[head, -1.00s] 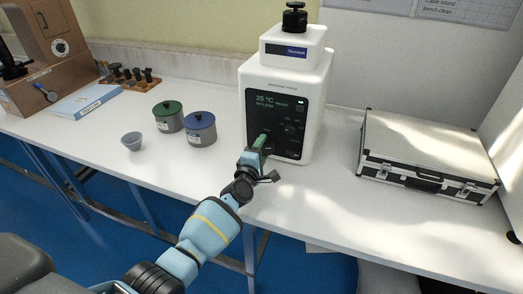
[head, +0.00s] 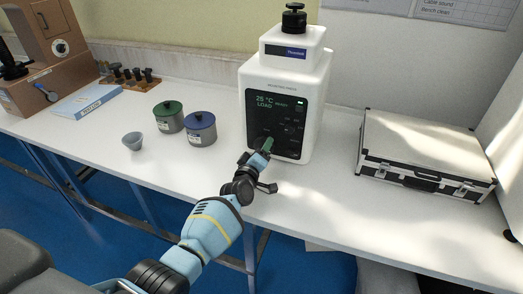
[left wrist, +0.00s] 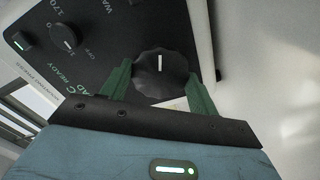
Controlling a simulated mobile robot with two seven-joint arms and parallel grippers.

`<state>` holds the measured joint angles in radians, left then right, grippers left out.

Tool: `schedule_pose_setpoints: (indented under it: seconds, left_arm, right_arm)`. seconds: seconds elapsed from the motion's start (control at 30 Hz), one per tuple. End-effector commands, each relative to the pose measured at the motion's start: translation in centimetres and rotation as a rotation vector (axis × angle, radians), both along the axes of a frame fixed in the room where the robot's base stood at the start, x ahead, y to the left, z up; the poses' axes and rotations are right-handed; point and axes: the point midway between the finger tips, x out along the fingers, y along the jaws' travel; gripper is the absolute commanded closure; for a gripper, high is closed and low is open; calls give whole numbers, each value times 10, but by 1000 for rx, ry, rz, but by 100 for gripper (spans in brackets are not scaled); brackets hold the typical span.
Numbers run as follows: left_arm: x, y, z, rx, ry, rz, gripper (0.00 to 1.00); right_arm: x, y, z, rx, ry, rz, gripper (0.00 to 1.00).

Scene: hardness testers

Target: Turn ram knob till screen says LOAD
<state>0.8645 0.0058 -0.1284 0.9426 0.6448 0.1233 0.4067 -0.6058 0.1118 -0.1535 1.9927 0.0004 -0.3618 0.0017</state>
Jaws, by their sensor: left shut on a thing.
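The white tester (head: 285,85) stands at the bench's back edge with a dark front panel. Its screen (head: 272,101) reads 25 °C with LOAD below. My left gripper (head: 266,147) is at the panel's lower left. In the left wrist view its green fingers (left wrist: 160,84) are shut on the large black ram knob (left wrist: 162,72), one on each side. The knob's white pointer line is nearly upright in that view. In the head view the gripper hides the knob. My right gripper is in neither view.
A silver case (head: 427,147) lies right. The bench front is mostly clear.

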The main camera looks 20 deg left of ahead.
Motion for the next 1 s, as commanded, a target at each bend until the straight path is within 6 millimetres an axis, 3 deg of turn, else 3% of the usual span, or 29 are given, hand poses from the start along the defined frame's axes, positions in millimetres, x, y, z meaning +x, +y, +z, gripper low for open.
schedule_pose_setpoints:
  seconds: [0.47,0.5,0.67,1.0]
  left_arm:
    - [0,-1,-1,17,1,-1,63]
    - [0,-1,-1,17,1,-1,38]
    - [0,0,-1,17,1,0,18]
    - [-2,0,0,16,-1,0,18]
  right_arm:
    - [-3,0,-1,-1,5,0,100]
    - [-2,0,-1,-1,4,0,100]
    - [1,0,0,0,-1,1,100]
    - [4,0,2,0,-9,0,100]
